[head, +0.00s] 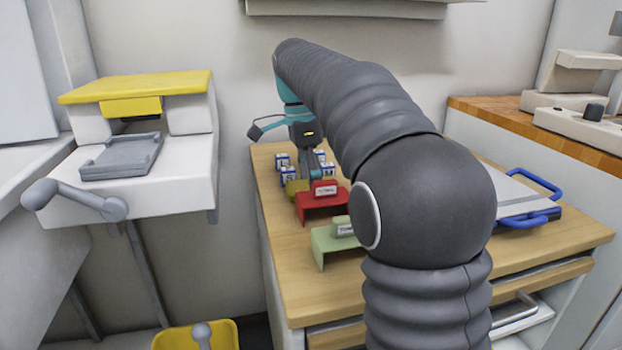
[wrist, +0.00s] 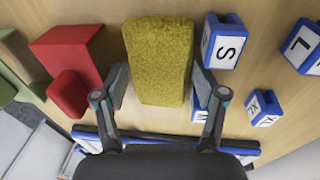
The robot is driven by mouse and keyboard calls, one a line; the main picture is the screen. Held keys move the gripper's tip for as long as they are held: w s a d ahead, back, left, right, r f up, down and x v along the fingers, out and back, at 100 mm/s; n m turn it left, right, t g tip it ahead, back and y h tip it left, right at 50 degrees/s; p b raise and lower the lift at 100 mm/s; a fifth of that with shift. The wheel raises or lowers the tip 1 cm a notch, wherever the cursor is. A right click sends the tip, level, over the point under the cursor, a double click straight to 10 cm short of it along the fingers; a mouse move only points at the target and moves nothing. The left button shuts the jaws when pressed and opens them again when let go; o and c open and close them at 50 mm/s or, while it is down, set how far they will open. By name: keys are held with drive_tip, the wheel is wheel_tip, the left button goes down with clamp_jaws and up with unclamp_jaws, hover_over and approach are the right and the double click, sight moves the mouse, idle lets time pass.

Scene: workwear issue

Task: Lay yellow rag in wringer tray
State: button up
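The yellow rag (wrist: 160,55) is a thick, fuzzy, olive-yellow block on the wooden top. In the head view a small part of the rag (head: 296,187) shows beside the red holder. My gripper (wrist: 160,82) is open, with one finger on each side of the rag's near end; narrow gaps seem to remain. In the head view my gripper (head: 308,172) is low over the counter and partly hides the rag. The wringer tray (head: 118,157) is a flat grey tray, empty, on the white wringer with a yellow top (head: 140,86), at the left.
Red holder (head: 322,203) and green holder (head: 335,240) stand near the rag. Several blue-and-white size blocks, one marked S (wrist: 225,42), stand close to the right finger. A crank (head: 80,200) sticks out from the wringer. A yellow bucket (head: 180,337) is on the floor.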

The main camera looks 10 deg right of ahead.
sight(305, 182)
drive_tip(key=r, duration=0.2)
drive_tip(key=r+p, duration=0.1)
drive_tip(key=r, duration=0.1)
drive_tip(key=w+r+p, duration=0.1)
drive_tip(key=r, duration=0.2)
drive_tip(key=shift+a+r, duration=0.1)
drive_tip(key=shift+a, duration=0.25)
drive_tip(key=shift+c, duration=0.3)
drive_tip(key=shift+a+r, duration=0.15)
drive_tip(key=shift+r, duration=0.1)
drive_tip(key=s+a+r+t+h, duration=0.1)
drive_tip(key=a+r+h, duration=0.2)
drive_tip(key=a+r, duration=0.2)
drive_tip(key=x, duration=1.4)
drive_tip(key=shift+w+d+r, duration=0.1)
drive_tip(key=shift+d+r, duration=0.05)
drive_tip(key=shift+d, duration=0.2)
drive_tip(key=c, duration=0.9)
drive_tip(key=shift+c, duration=0.2)
